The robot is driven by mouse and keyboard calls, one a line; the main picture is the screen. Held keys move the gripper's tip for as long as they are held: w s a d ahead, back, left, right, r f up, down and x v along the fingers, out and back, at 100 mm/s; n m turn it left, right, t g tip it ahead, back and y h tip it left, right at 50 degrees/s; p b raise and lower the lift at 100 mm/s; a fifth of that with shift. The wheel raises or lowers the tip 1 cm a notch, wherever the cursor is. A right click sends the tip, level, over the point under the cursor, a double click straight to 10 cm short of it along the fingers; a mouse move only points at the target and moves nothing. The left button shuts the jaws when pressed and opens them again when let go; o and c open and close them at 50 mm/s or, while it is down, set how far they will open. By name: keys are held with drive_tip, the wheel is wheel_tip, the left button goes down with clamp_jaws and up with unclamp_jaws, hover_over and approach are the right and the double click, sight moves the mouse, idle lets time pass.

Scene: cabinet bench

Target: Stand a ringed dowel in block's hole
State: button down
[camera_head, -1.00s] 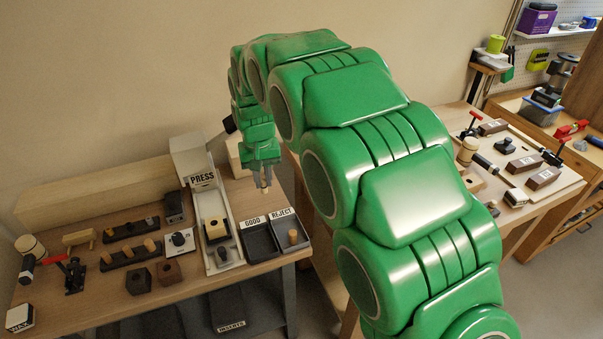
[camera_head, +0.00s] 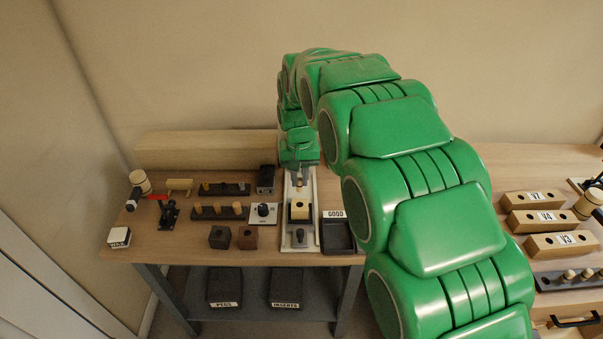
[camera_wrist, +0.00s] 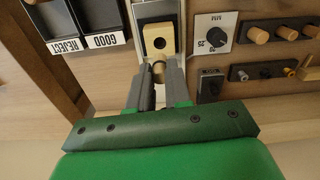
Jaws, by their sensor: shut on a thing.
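A light wooden block (camera_head: 300,211) with a dark hole in its top sits in the pale press channel (camera_head: 314,232). It also shows in the wrist view (camera_wrist: 153,47), its hole facing up. My gripper (camera_head: 300,181) is above the channel, just behind the block in the head view. In the wrist view my gripper (camera_wrist: 159,82) is shut on a short wooden dowel (camera_wrist: 158,69), whose end shows between the fingertips close to the block's edge. The dowel is apart from the hole in the picture. I cannot make out a ring on it.
Two dark racks with pegs, a front one (camera_head: 218,212) and a rear one (camera_head: 224,190), stand left of the channel. A white dial plate (camera_head: 263,214) lies beside it. Dark holed blocks (camera_head: 220,237) are in front. The GOOD tray (camera_head: 337,236) is just right of the channel.

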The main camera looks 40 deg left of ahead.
sight(300, 191)
drive_tip(key=shift+f, duration=2.5)
drive_tip(key=shift+f, duration=1)
idle(1.1)
drive_tip(key=c, duration=0.8)
unclamp_jaws()
drive_tip(key=shift+r, duration=3.5)
